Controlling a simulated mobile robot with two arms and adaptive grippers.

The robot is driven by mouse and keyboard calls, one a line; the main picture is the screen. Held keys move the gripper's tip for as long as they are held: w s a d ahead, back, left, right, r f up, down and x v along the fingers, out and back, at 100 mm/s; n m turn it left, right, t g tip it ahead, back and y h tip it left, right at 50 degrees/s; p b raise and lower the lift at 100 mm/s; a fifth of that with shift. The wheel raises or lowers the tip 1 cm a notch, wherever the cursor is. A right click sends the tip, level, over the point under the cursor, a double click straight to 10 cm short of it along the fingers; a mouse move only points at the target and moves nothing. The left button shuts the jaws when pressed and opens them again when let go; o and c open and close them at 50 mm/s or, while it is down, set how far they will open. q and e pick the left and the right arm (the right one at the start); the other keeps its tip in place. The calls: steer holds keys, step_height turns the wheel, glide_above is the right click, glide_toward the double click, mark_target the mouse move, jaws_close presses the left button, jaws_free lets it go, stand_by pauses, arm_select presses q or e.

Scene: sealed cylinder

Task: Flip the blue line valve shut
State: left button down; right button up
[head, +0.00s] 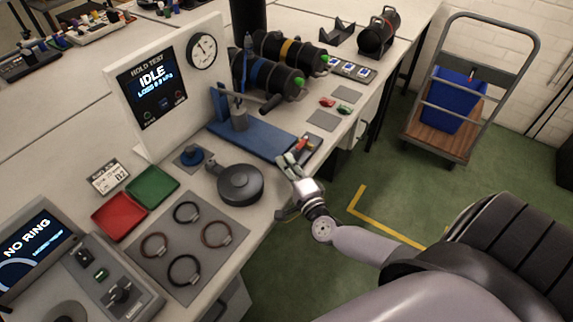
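Two black cylinders lie at the back of the bench, one with a blue band (262,73) and one with a yellow band (290,52). Each has a green end. A small blue upright part (248,42) stands behind the blue-banded cylinder; I cannot tell whether it is the blue line valve, and no valve lever position is clear. My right gripper (289,161) is over the bench's front edge, beside the right end of a blue fixture (250,139), apart from the cylinders. Its finger opening is too small to judge. A small red part (304,144) is close to its fingertips. My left gripper is out of view.
A display panel (150,88) reading IDLE and a gauge (202,52) stand behind the fixture. A round dark tool (240,185), a mat (206,208) with several rings, and red (119,215) and green (153,186) trays occupy the near bench. A trolley (437,143) stands right.

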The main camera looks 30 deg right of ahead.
jaws_close()
steer(key=shift+r+m+h+p, duration=0.15)
steer(key=shift+m+h+p, duration=0.15)
steer(key=shift+h+p, duration=0.25)
steer(key=shift+w+a+m+h+p, duration=0.2)
steer(key=shift+m+h+p, duration=0.4)
steer(key=shift+h+p, duration=0.25)
steer(key=shift+w+f+m+g+h, duration=0.2)
steer(key=shift+m+g+h, duration=0.45)
steer(key=shift+h, duration=0.35)
steer(key=shift+o, duration=1.5)
jaws_free()
